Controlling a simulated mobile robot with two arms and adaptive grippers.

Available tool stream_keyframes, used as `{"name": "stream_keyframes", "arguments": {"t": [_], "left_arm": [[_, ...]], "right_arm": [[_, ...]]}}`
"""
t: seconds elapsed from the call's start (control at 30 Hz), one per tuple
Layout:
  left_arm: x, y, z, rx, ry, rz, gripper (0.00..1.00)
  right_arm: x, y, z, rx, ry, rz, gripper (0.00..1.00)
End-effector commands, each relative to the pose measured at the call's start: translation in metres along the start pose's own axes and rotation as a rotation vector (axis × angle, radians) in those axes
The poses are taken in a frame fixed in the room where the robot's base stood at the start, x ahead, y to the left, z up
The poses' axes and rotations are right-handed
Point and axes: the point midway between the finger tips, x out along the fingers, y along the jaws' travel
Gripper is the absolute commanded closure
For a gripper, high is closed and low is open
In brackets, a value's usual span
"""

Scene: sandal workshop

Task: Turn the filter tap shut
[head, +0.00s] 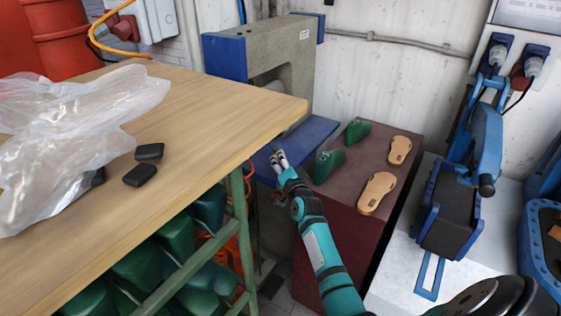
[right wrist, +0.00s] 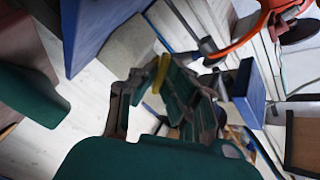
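I cannot clearly make out the filter tap in the head view. A grey wall unit with red parts (head: 124,27) and an orange hose hangs at the upper left, behind the wooden table. My right gripper (head: 279,158) is beside the table's right edge, in front of the blue press bed, far from that unit. In the right wrist view its fingers (right wrist: 164,112) stand apart with nothing clearly held. A small yellow piece (right wrist: 161,74) shows near the fingers; I cannot tell what it is. My left gripper is not in view.
The wooden table (head: 225,108) bears a clear plastic bag (head: 75,125) and two black blocks (head: 149,152). A grey-and-blue press (head: 290,55) stands behind. A dark red cabinet (head: 335,200) with green lasts and tan soles is to the right.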

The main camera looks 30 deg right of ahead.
Motion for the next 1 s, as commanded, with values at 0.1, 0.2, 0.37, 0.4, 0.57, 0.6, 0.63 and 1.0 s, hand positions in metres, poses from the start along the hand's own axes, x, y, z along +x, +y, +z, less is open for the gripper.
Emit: {"name": "stream_keyframes", "arguments": {"t": [0.1,0.2,0.37,0.4,0.57,0.6,0.63,1.0], "left_arm": [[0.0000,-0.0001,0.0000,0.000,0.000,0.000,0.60],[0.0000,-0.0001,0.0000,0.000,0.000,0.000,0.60],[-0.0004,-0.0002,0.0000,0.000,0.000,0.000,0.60],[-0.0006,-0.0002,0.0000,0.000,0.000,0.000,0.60],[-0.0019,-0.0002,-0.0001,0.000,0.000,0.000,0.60],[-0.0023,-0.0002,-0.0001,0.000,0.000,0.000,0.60],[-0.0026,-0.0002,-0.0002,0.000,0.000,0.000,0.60],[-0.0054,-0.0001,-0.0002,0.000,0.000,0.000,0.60]], "right_arm": [[-0.0002,0.0004,0.0002,0.000,0.000,0.001,1.00],[-0.0002,0.0005,0.0002,0.000,0.000,0.001,1.00],[-0.0003,0.0005,0.0002,0.017,0.000,0.001,1.00],[-0.0002,0.0005,0.0002,0.027,0.000,0.001,1.00],[-0.0002,0.0004,0.0003,0.098,0.000,0.002,1.00],[-0.0001,0.0004,0.0004,0.122,-0.001,0.002,1.00],[-0.0001,0.0003,0.0005,0.144,-0.001,0.002,1.00],[-0.0002,0.0008,0.0004,0.415,0.000,0.002,1.00]]}}
